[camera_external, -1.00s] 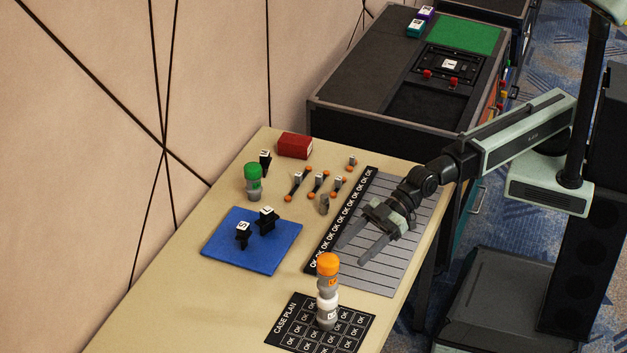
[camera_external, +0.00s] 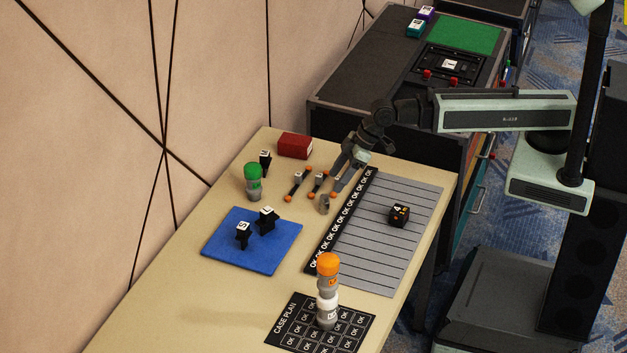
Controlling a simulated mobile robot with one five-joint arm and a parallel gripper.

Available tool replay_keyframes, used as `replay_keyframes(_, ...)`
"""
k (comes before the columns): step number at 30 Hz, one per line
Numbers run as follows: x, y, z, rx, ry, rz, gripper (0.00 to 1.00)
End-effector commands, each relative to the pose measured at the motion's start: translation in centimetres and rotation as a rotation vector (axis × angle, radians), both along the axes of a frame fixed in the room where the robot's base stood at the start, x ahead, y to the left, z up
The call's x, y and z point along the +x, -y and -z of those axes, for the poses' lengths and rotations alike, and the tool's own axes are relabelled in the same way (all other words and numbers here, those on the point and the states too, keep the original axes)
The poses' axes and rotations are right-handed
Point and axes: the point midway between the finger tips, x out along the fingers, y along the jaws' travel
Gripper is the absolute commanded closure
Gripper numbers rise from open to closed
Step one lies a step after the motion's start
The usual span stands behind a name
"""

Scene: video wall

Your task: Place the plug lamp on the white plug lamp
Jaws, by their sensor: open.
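The white plug lamp (camera_external: 327,314) stands upright on the black case plan sheet (camera_external: 287,330) at the front of the table. An orange-topped plug lamp (camera_external: 328,265) sits upright on top of it, the two stacked. A green-topped plug lamp (camera_external: 253,181) stands apart near the table's left edge. My gripper (camera_external: 340,182) points down over the far part of the table, near the orange-ended connectors. It is open and apart from the stacked lamps. Some connectors behind its fingers are partly hidden.
A blue mat (camera_external: 252,241) holds black plugs (camera_external: 266,219). A grey lined OK sheet (camera_external: 375,240) bears a black block (camera_external: 399,215). A red box (camera_external: 295,146) and small orange-ended connectors (camera_external: 316,183) lie at the far end. Bare table lies left of the case plan sheet.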

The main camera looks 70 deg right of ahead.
Motion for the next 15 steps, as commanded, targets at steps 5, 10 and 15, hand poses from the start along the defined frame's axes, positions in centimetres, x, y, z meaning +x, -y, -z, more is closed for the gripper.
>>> replay_keyframes(5,-0.8,19.5,2.8,-0.125,-0.282,0.304,0.40)
replay_keyframes(10,-4.4,29.3,3.4,-0.169,-0.474,0.480,0.40)
replay_keyframes(15,-5.5,31.4,3.4,-0.179,-0.524,0.521,0.40)
